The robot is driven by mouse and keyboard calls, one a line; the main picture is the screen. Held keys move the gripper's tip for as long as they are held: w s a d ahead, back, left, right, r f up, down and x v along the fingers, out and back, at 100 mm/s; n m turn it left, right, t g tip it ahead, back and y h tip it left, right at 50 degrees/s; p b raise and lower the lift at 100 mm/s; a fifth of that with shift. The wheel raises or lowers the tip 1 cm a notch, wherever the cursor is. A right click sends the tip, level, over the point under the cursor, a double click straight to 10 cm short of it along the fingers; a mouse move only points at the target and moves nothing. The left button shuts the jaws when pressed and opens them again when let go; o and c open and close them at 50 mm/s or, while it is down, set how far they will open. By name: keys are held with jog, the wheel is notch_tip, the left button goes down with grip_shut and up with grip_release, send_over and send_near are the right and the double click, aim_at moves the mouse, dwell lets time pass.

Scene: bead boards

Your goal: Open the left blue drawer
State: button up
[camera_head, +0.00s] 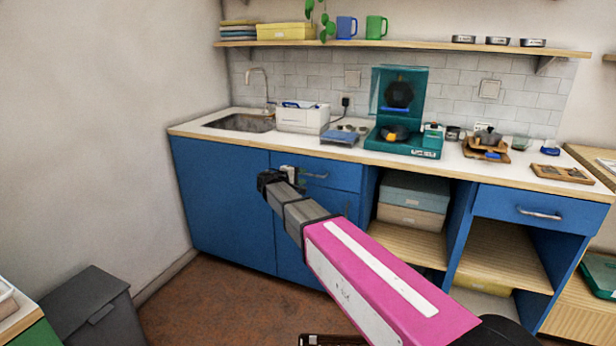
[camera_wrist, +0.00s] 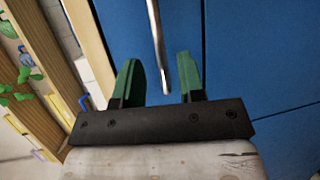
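The left blue drawer (camera_head: 338,172) is below the countertop, right of the wide blue cabinet front. It looks shut, its front flush with the cabinet. Its silver bar handle (camera_head: 318,176) is partly hidden behind my gripper (camera_head: 291,176). In the wrist view my gripper (camera_wrist: 157,62) has two green fingers, spread apart. The silver handle (camera_wrist: 157,45) runs between them in the picture, with gaps on both sides. I cannot tell how far the fingertips reach past the handle. The blue drawer front (camera_wrist: 180,35) fills the background.
The countertop (camera_head: 359,154) above holds a white box (camera_head: 302,119), a blue scale-like device (camera_head: 341,138) and a teal machine (camera_head: 408,146). Another blue drawer (camera_head: 520,198) is at the right. A dark bin (camera_head: 88,312) stands at lower left. The brown floor (camera_head: 215,305) before the cabinet is clear.

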aim_at(308, 175)
jog(key=shift+x, duration=2.35)
grip_shut()
